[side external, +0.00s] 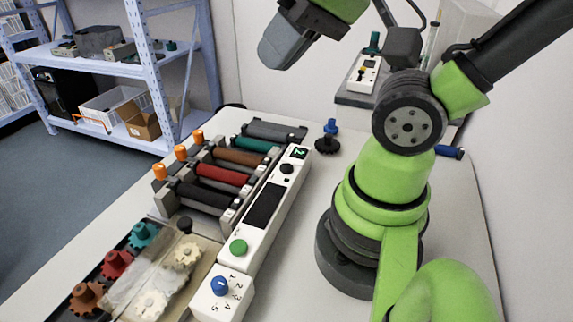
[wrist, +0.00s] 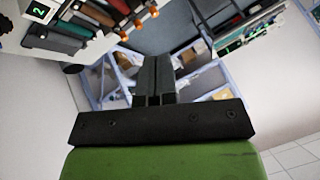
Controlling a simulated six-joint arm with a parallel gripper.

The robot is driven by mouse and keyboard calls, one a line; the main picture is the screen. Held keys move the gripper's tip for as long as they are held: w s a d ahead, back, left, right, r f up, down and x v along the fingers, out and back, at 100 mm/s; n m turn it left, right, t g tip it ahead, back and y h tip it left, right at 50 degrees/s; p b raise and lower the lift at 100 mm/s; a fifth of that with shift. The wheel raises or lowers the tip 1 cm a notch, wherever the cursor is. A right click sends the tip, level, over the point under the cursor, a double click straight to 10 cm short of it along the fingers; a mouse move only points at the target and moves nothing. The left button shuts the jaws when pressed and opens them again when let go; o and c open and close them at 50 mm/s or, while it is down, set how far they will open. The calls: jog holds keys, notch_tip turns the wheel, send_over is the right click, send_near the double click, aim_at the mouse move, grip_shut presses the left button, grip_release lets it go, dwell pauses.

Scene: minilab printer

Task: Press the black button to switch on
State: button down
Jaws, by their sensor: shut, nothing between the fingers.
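The white control panel (side external: 262,238) runs along the right side of the printer in the side view. The display also shows at the top left of the wrist view (wrist: 40,11). My gripper (side external: 274,55) is high above the table, beyond the far end of the panel and well clear of the button. Its fingers are together and empty in the wrist view (wrist: 153,62). I cannot make out the black button in the wrist view.
A black gear with a blue top (side external: 328,143) stands right of the panel.

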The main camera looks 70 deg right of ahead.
dwell(0.4)
jog(key=m+g+y, duration=0.3)
jog(key=m+y, duration=0.3)
jog(key=m, duration=2.2)
send_over(285, 165)
notch_tip(285, 165, down, 14)
jog(key=shift+f, duration=4.35)
jog(key=shift+f, duration=0.15)
jog(key=shift+f, duration=0.25)
